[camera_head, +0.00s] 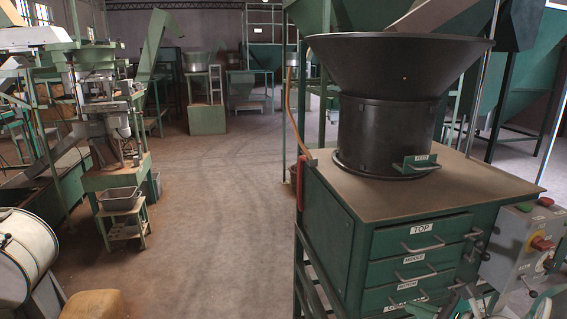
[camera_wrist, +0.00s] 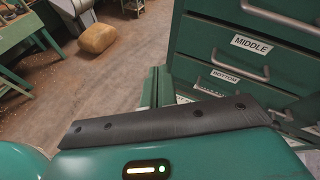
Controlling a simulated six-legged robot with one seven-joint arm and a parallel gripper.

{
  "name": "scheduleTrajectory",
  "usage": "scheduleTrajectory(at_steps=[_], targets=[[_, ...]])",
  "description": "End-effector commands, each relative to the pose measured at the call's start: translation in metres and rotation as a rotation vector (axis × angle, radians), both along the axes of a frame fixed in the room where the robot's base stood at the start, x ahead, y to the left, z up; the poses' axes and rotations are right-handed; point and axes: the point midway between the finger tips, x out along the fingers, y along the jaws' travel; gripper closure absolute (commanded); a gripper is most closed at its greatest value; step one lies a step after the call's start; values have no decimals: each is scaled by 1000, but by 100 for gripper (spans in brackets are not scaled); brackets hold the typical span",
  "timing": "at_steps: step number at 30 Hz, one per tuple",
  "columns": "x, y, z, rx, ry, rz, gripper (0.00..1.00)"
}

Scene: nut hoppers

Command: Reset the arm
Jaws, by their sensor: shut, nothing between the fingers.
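My gripper (camera_wrist: 157,84) shows in the wrist view as two narrow green fingers beyond a dark bar on my green hand. The fingers are together, shut and empty. They point toward the left edge of the drawer cabinet (camera_wrist: 220,42), apparently without holding any handle. In the head view, part of my arm shows at the bottom right, in front of the low drawers. The fingertips are hard to make out there.
The green cabinet (camera_head: 335,212) stands close on the right, with labelled drawers, all apparently shut, and a dark hopper (camera_head: 390,110) on top. A control box (camera_head: 525,245) is at its right. A drum (camera_head: 25,255) and tan sack (camera_head: 93,304) stand left. The middle floor is clear.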

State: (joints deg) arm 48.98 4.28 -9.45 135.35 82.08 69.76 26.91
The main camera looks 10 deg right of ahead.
Motion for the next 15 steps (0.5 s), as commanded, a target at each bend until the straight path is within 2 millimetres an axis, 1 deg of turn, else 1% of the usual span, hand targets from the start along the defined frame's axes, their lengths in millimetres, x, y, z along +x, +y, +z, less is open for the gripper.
scheduleTrajectory(at_steps=[1, 2, 3, 5, 6, 8, 9, 10, 12, 14, 15], targets=[[4, 38, 9, -104, 8, 140, 100], [2, 57, 11, -169, 17, 220, 100], [0, 82, 13, -256, 24, 326, 100], [-8, 114, 16, -393, 28, 482, 100], [-14, 133, 17, -486, 25, 583, 100], [-26, 157, 19, -631, 17, 733, 100], [-33, 171, 20, -731, 6, 829, 100], [-40, 180, 21, -807, -4, 900, 100], [-54, 197, 24, -988, -34, 1058, 100], [-64, 208, 28, -1151, -69, 1185, 100], [-71, 213, 31, -1262, -94, 1266, 100]])
